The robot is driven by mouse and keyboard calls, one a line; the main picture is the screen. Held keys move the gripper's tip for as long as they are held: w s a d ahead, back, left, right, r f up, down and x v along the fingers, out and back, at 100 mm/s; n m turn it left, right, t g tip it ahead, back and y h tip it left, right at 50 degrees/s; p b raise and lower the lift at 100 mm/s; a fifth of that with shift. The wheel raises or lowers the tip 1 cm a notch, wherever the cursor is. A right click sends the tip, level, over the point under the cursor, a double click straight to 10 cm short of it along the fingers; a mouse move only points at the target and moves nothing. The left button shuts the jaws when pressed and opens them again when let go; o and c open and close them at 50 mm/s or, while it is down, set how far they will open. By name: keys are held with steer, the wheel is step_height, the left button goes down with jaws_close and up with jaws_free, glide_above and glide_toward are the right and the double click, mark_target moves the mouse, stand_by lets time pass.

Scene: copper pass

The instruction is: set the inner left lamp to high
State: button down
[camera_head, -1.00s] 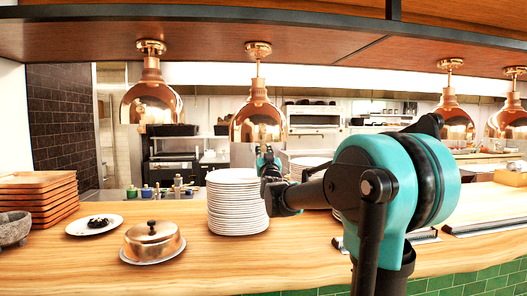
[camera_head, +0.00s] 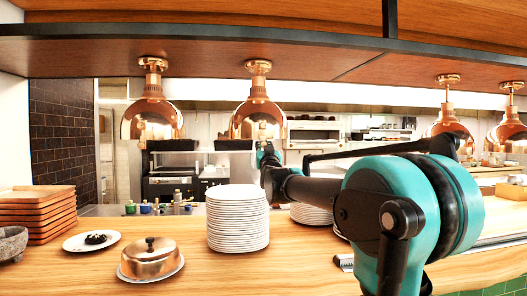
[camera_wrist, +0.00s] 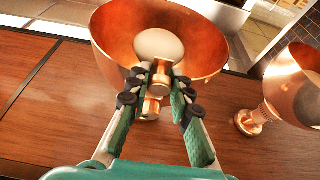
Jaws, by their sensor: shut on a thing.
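The inner left lamp (camera_head: 257,112) is a copper dome hanging from the shelf, second from the left in the head view. In the wrist view its wide copper shade (camera_wrist: 105,35) is above the fingers, with a pale round bulb (camera_wrist: 158,45) inside it. My gripper (camera_wrist: 157,88) is shut on a small copper knob (camera_wrist: 160,78) at the lamp, one finger on each side. In the head view my gripper (camera_head: 264,150) is small, just below the lamp's rim. The knob's setting cannot be read.
The outer left lamp (camera_head: 151,115) hangs to the left, and two more lamps hang on the right. Below are a stack of white plates (camera_head: 238,222), a copper cloche (camera_head: 151,258), a small plate (camera_head: 76,243) and wooden trays (camera_head: 38,215). The wooden shelf (camera_head: 210,55) runs overhead.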

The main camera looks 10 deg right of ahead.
steer(key=shift+r, duration=0.25)
steer(key=c, duration=1.3)
jaws_free()
steer(key=shift+c, duration=0.2)
steer(key=shift+s+f, duration=0.1)
steer(key=shift+s, duration=0.05)
steer(key=v, duration=1.1)
steer(key=shift+s+f, duration=0.2)
steer(key=shift+s, duration=0.1)
